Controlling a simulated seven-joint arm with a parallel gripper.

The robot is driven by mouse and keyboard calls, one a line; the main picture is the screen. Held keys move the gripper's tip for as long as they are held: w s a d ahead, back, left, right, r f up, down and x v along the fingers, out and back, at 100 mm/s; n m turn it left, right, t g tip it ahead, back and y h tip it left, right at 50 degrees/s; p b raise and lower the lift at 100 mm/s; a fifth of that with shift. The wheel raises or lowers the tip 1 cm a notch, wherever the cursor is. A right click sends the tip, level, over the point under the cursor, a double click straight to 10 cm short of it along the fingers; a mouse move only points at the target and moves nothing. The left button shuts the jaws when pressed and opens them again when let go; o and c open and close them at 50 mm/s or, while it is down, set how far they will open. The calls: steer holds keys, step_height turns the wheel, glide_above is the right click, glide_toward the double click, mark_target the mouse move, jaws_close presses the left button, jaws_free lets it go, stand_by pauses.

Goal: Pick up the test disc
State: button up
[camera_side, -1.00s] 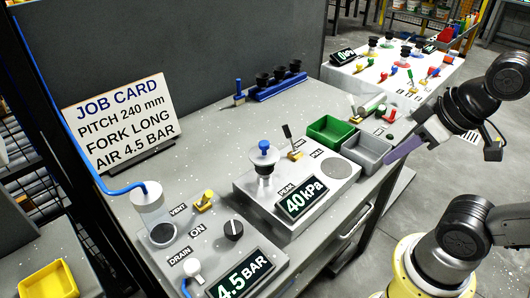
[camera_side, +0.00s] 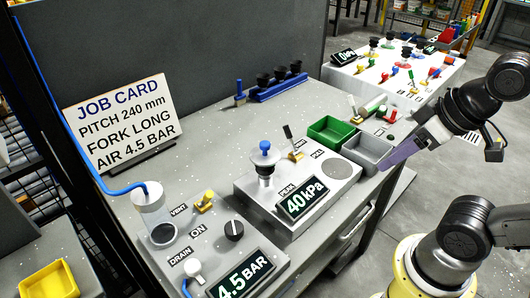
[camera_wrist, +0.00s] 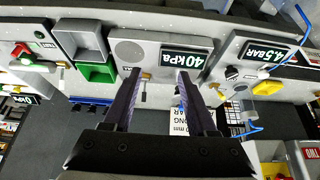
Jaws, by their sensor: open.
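A pale disc with a blue knob (camera_side: 264,147), which I take for the test disc, sits on a dark cup on the grey test unit (camera_side: 240,186) in the side view. In the wrist view I cannot make the disc out; my right-hand finger seems to cover that spot. My gripper (camera_wrist: 159,75) is open with nothing between its two long fingers. In the side view its purple fingers (camera_side: 400,150) are at the bench's right edge by the grey bin, well to the right of the disc and apart from it.
A green bin (camera_side: 327,131) and a grey bin (camera_side: 367,152) stand between my gripper and the test unit. A lever (camera_side: 292,141) rises close to the disc. The display (camera_side: 302,199) reads 40 kPa. A blue rack (camera_side: 277,88) of black cups stands behind.

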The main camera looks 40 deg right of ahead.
stand_by(0.3)
steer(key=w+a+r+n+g, duration=0.1)
steer(key=w+r+n+g, duration=0.1)
steer(key=w+r+n, duration=0.95)
steer(key=n+g+h, duration=0.1)
steer(key=n+g, duration=0.2)
steer(key=n, duration=0.6)
glide_above(265, 143)
steer(key=a, duration=0.1)
step_height(265, 143, down, 13)
steer(key=shift+w+a+f, duration=0.1)
steer(key=shift+w, duration=0.05)
steer(key=shift+d+f, duration=0.2)
steer(key=shift+f, duration=0.7)
steer(key=shift+d+f, duration=0.2)
steer(key=shift+f, duration=0.75)
steer(key=shift+d+f, duration=0.2)
steer(key=shift+f, duration=0.7)
